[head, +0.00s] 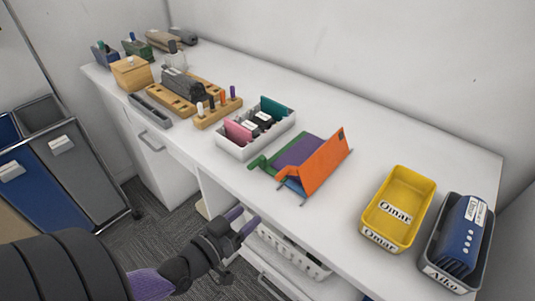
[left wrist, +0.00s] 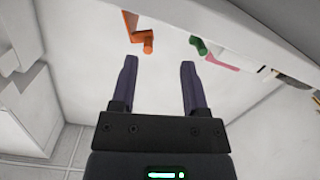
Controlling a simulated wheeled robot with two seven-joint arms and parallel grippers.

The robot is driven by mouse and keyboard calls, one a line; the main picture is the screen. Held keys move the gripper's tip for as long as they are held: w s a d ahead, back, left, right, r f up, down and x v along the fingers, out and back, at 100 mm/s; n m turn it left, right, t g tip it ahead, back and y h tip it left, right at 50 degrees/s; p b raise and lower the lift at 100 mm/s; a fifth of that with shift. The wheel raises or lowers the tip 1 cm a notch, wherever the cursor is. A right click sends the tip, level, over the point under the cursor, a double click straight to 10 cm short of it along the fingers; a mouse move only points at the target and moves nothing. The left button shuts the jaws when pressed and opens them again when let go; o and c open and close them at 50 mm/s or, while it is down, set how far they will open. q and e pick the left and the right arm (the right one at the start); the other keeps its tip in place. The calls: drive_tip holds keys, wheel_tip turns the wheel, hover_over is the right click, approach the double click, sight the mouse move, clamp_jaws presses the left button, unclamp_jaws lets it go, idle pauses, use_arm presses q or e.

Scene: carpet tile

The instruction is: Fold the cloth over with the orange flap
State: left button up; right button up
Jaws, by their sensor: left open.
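A folding board lies on the white counter in the head view. Its orange flap (head: 325,163) stands tilted up on the right side and ends in an orange handle (head: 287,172). A green flap (head: 268,160) with a rounded handle is on the left. A purple surface (head: 297,150) shows between them; I cannot tell if it is the cloth or a panel. My left gripper (head: 245,218) is open and empty, in front of the counter edge and apart from the board. The left wrist view shows its spread fingers (left wrist: 160,64), with the orange handle (left wrist: 148,40) and green handle (left wrist: 198,44) beyond.
A yellow bin (head: 371,236) labelled Omar and a grey bin (head: 430,264) holding a blue item stand right of the board. A white box (head: 235,148) and wooden racks (head: 212,118) stand left. A white basket (head: 315,268) sits below the counter.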

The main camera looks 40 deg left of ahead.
sight(278, 176)
use_arm(q)
drive_tip(key=shift+n+t, duration=0.3)
drive_tip(key=shift+t, duration=0.3)
drive_tip(key=w+r, duration=0.1)
drive_tip(key=w, duration=0.2)
drive_tip(key=w+r+b, duration=0.1)
drive_tip(key=w, duration=0.3)
drive_tip(key=w+d+r, duration=0.1)
drive_tip(key=w, duration=0.3)
drive_tip(key=shift+r, duration=0.35)
clamp_jaws()
